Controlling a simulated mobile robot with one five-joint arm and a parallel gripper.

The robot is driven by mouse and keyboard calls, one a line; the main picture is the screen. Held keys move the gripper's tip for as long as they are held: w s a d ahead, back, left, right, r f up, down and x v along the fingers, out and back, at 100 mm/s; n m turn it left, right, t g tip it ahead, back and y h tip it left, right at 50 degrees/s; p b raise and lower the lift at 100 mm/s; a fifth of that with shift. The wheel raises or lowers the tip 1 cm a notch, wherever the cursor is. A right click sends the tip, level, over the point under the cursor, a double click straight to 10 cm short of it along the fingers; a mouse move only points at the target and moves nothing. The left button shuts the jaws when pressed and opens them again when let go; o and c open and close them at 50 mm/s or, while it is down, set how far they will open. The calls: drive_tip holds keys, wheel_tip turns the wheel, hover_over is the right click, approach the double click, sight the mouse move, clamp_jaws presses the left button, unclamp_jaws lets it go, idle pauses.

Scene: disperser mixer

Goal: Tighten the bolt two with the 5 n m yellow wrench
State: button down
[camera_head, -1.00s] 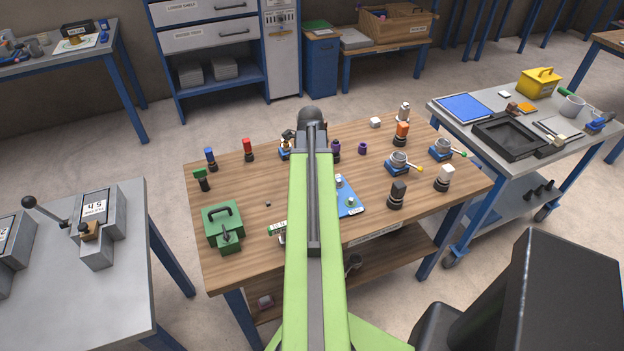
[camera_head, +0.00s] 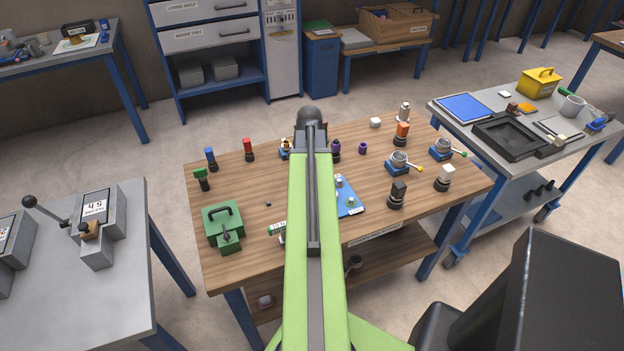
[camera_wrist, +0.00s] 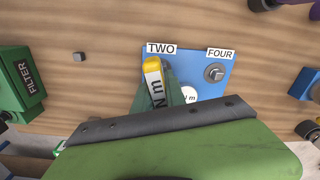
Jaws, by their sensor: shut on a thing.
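In the wrist view, the yellow wrench (camera_wrist: 152,66) shows its yellow end and a white label ending in "N m". My gripper (camera_wrist: 168,92) is shut on it, with the green finger beside the label. The wrench's yellow end lies over the blue plate (camera_wrist: 205,72), just below the "TWO" label (camera_wrist: 161,48). Bolt two is hidden under the wrench, so I cannot tell whether they touch. The bolt by "FOUR" (camera_wrist: 214,73) is in plain view. In the head view, the blue plate (camera_head: 352,209) is partly hidden behind my arm.
A green filter box (camera_head: 222,228) stands to the left on the wooden table (camera_head: 245,185). A small grey cube (camera_wrist: 79,57) lies between it and the plate. Several coloured knobbed pieces stand along the table's back. Dark and white-topped pieces (camera_head: 443,178) stand to the right.

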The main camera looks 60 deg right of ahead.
drive_tip(key=m, duration=0.4)
drive_tip(key=c, duration=1.3)
unclamp_jaws()
drive_tip(key=shift+r, duration=0.1)
wheel_tip(320, 180, up, 4)
drive_tip(key=p, duration=0.4)
drive_tip(key=shift+w+r+p, duration=0.1)
drive_tip(key=shift+r+p, duration=0.15)
drive_tip(key=shift+p, duration=0.1)
drive_tip(key=shift+f, duration=0.1)
